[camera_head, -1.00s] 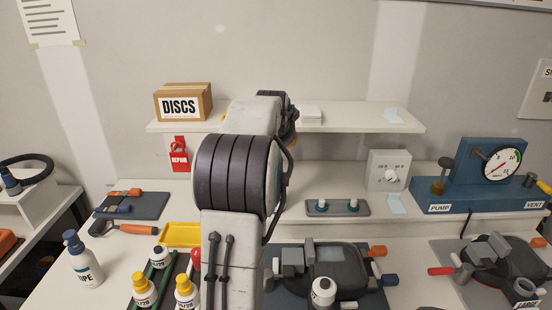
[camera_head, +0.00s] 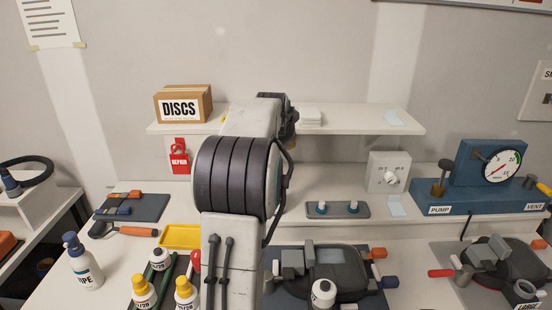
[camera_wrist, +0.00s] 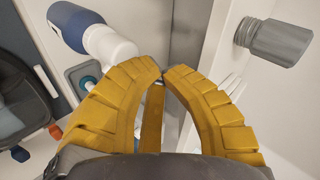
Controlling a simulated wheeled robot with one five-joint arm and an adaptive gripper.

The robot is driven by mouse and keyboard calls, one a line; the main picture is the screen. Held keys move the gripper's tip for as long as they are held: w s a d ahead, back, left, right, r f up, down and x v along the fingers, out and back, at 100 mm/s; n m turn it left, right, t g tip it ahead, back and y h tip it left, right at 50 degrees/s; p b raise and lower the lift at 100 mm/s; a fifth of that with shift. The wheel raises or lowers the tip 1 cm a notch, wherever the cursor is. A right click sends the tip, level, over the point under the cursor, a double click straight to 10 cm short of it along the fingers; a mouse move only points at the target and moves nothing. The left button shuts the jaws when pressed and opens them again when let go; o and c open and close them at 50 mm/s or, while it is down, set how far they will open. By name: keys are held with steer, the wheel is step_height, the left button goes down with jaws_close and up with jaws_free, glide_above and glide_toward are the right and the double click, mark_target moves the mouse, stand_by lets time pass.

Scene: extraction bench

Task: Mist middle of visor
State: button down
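A dark, rounded piece that looks like the visor (camera_head: 345,275) lies on a blue mat at front centre in the head view, with a pale patch at its upper part. A grey block stands at its left, and a white bottle with a dark top (camera_head: 323,293) is in front of it. In the wrist view, my gripper (camera_wrist: 162,70) has its yellow fingers curved together with the tips nearly touching, and nothing shows clearly held. A blue-and-white bottle-like object (camera_wrist: 105,40) is beyond the left finger, apart from the tips. My arm hides the gripper in the head view.
A grey tray with two teal-based knobs (camera_head: 338,209) is behind the visor. A blue pump unit (camera_head: 480,195) is right. Several bottles, including a wipe bottle (camera_head: 84,265), are left.

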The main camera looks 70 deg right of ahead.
steer(key=shift+f, duration=0.15)
steer(key=shift+f+b, duration=0.3)
steer(key=shift+b, duration=0.15)
steer(key=shift+f+b, duration=0.55)
steer(key=shift+f, duration=0.1)
stand_by(1.1)
steer(key=shift+r, duration=0.15)
steer(key=shift+r+p, duration=0.95)
steer(key=shift+r+p, duration=2.55)
steer(key=shift+r, duration=0.5)
